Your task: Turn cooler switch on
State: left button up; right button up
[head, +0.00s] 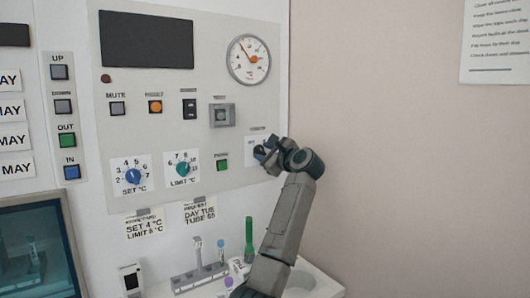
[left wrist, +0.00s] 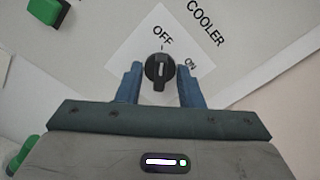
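The cooler switch is a black rotary knob (left wrist: 160,71) with a white mark, on a white label reading OFF and ON under the word COOLER. Its mark points up in the left wrist view, towards OFF. My left gripper (left wrist: 161,80) has its two blue fingers on either side of the knob, with narrow gaps showing, so it looks open around it. In the head view my left gripper (head: 265,155) is at the panel's lower right and covers most of the switch and its label. My right gripper is not in view.
The control panel (head: 215,110) also carries a gauge (head: 248,59), a blue SET dial (head: 133,176), a LIMIT dial (head: 183,169) and a green button (head: 222,163) close to the left. Below are a tube rack (head: 198,275) and a green tube (head: 249,238).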

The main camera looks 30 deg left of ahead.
pick_arm(q)
grip_shut()
